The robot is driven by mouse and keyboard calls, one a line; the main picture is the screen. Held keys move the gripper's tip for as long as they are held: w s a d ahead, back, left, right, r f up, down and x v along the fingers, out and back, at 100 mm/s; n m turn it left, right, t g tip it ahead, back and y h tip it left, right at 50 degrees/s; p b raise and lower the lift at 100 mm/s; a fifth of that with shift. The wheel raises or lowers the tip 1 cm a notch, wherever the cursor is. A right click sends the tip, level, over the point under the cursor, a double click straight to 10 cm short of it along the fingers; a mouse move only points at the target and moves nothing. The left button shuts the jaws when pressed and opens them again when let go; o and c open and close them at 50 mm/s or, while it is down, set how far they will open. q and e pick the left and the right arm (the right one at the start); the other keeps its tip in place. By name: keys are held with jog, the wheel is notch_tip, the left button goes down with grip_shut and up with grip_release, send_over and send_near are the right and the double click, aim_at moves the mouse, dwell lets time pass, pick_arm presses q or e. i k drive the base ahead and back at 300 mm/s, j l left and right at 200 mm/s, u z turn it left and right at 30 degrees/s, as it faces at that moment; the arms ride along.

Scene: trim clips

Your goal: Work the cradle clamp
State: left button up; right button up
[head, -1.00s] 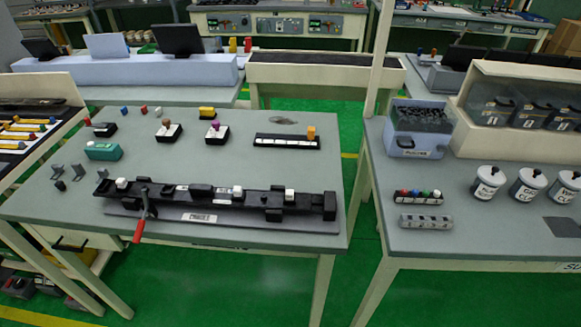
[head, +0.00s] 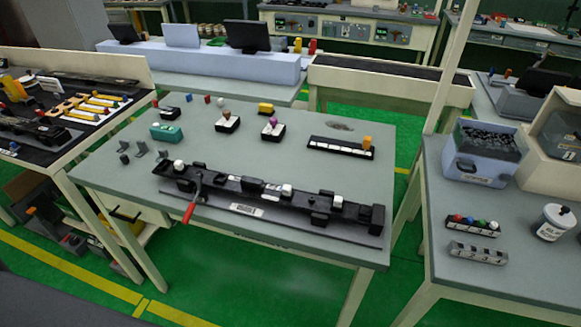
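The cradle (head: 268,201) is a long black fixture on a dark base plate with a white label, near the front edge of the middle grey table. Its clamp has a metal arm and a red handle (head: 189,212) at the left end, hanging down over the table's front edge. White blocks sit on the cradle, one at its left end (head: 178,165), one near the middle (head: 286,189) and one at the right (head: 337,201). Whether the clamp grips anything is too small to tell. Neither of my grippers is in view.
Behind the cradle, the table (head: 228,150) holds a teal box (head: 166,132), small dark holders (head: 228,124) and a black strip tray (head: 341,147). Grey brackets stand at left. A right-hand table carries a blue bin (head: 485,152). Green floor lies clear in front.

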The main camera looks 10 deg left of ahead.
aim_at(191, 206)
jog(key=u, duration=1.25)
